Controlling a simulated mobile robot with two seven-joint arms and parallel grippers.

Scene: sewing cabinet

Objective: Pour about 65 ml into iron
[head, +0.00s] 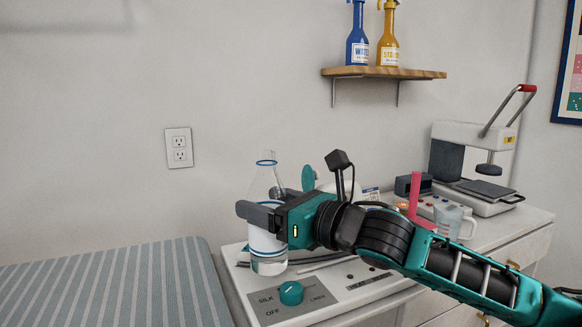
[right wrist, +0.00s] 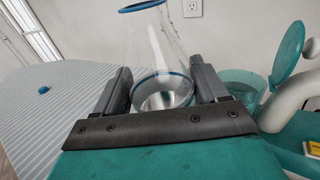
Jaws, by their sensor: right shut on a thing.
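A clear bottle (head: 263,240) with blue rings and a white band stands upright in the head view, with some clear liquid low in it. My right gripper (head: 258,212) is shut around its middle. In the right wrist view the bottle (right wrist: 150,45) is between the two dark fingers (right wrist: 163,88). I cannot tell whether its base touches the panel below. The iron is mostly hidden behind my right gripper and arm; its raised teal lid (head: 308,178) shows. In the right wrist view the lid (right wrist: 288,52) stands open above a teal opening (right wrist: 243,80), right of the bottle. My left gripper is not in view.
A white control panel with a teal dial (head: 291,293) lies below the bottle. A striped ironing board (head: 110,285) is at the left. A measuring cup (head: 448,219) and a heat press (head: 470,165) stand at the right. A shelf (head: 420,74) holds blue and yellow bottles.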

